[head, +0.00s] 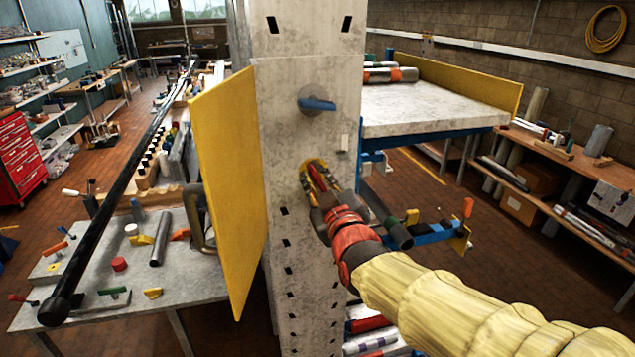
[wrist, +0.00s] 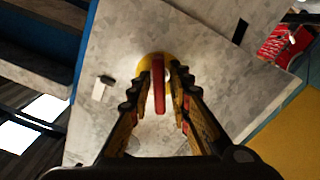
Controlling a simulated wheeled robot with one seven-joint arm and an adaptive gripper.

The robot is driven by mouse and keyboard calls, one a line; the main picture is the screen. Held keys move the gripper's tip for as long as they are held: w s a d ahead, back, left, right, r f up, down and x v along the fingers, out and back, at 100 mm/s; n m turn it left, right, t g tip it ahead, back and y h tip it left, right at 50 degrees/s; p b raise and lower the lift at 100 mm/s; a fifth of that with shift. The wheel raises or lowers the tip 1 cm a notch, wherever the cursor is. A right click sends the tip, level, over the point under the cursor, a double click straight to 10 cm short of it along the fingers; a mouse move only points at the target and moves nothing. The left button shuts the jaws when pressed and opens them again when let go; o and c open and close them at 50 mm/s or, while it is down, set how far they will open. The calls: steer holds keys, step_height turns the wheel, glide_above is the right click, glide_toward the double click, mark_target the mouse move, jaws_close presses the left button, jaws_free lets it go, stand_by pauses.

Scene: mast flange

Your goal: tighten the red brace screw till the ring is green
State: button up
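The red brace screw is a flat red handle (wrist: 158,85) on the pale mast plate (wrist: 110,60). In the wrist view it stands between the two fingers of my gripper (wrist: 161,72), with narrow gaps seeming to show on both sides. In the head view my gripper (head: 318,172) reaches the mast face from the right, and the red handle (head: 317,177) shows between its fingers. The ring (wrist: 148,64) behind the handle looks yellow where it shows; the fingers hide part of it. No green shows on it.
A yellow panel (head: 228,190) stands left of the mast. A cluttered bench (head: 195,275) is at left.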

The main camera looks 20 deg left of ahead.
mark_target(319, 182)
steer(key=shift+o, duration=1)
steer(key=shift+b+v, duration=1.15)
steer(key=shift+v, duration=1.35)
